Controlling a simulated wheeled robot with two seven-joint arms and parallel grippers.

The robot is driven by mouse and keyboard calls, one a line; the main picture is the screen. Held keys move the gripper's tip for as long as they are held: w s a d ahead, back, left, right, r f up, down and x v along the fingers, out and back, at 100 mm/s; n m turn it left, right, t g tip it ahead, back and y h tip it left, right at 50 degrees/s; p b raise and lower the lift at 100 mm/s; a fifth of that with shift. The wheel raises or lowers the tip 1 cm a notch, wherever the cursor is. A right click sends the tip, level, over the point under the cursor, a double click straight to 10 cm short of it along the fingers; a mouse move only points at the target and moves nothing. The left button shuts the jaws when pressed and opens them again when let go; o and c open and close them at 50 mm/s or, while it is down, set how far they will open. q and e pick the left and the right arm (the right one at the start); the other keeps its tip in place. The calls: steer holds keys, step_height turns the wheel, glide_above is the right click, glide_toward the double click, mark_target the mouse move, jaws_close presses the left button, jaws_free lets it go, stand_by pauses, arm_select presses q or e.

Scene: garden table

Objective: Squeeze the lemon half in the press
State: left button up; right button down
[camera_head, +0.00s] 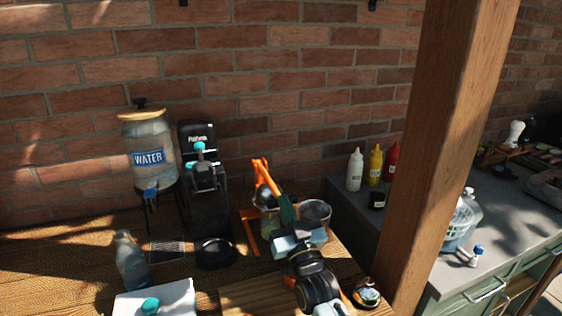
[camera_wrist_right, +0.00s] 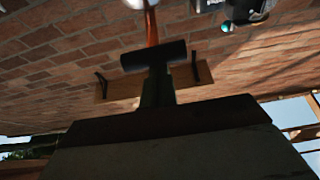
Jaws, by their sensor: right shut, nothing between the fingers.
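The press has an orange frame (camera_head: 249,232) and stands near the back right of the wooden table. Its orange lever (camera_head: 260,170) points up and leans left; an orange bar, likely this lever, shows in the right wrist view (camera_wrist_right: 152,28). My right gripper (camera_head: 284,203) is shut and empty, with its dark green fingers close beside the press. In the right wrist view its black fingertips (camera_wrist_right: 153,57) lie just below the orange bar; I cannot tell whether they touch. The lemon half is not visible. My left gripper is not in view.
A metal cup (camera_head: 317,211) stands right of the press. A black coffee machine (camera_head: 208,205) and water dispenser (camera_head: 149,150) stand to the left. A black pan (camera_head: 215,253) and clear bottle (camera_head: 131,262) are nearer. A wooden post (camera_head: 435,130) rises at the right.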

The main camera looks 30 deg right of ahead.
step_height(320, 180, down, 2)
steer(key=shift+f+g, duration=0.1)
steer(key=shift+g, duration=0.2)
step_height(320, 180, up, 7)
steer(key=p, duration=0.5)
steer(key=f+b+v, duration=0.1)
steer(key=b+v, duration=0.1)
steer(key=v, duration=0.9)
steer(key=shift+w+f+b, duration=0.35)
steer(key=shift+f, duration=0.05)
